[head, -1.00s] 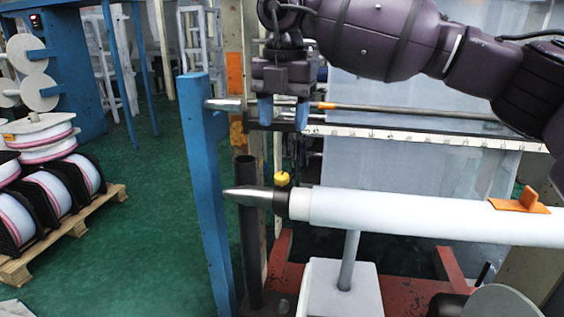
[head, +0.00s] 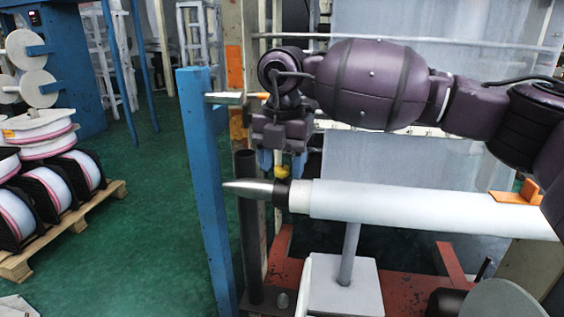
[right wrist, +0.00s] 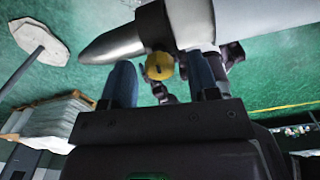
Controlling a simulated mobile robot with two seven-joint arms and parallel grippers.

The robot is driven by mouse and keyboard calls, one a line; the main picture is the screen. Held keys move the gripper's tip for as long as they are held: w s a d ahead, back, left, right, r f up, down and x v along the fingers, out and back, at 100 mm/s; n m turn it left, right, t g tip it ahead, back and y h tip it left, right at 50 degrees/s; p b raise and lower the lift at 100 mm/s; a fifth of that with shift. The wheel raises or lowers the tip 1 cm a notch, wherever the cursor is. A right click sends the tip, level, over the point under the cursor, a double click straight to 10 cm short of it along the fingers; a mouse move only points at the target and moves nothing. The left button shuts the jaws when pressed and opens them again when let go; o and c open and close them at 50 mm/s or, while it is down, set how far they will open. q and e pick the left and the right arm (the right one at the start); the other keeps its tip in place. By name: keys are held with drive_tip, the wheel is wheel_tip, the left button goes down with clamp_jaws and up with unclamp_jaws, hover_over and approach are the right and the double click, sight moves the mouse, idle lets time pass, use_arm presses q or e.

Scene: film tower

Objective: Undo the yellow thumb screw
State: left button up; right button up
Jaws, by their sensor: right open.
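The yellow thumb screw (head: 282,171) sits on top of the dark collar (head: 281,191) near the pointed metal tip of the white roll (head: 400,207). My right gripper (head: 281,164) hangs above it, pointing down, with its blue fingers open to either side. In the right wrist view the yellow thumb screw (right wrist: 159,66) lies between the two blue fingertips of the right gripper (right wrist: 161,80), with gaps at both sides. Whether a finger touches it I cannot tell. My left gripper is not in view.
A blue post (head: 203,190) stands left of the roll's tip, close to my right gripper. An orange piece (head: 516,193) sits on the roll at the right. Stacked spools (head: 40,165) on a pallet stand at the left, with green floor between.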

drive_tip(key=c, duration=1)
drive_tip(key=shift+o, duration=0.2)
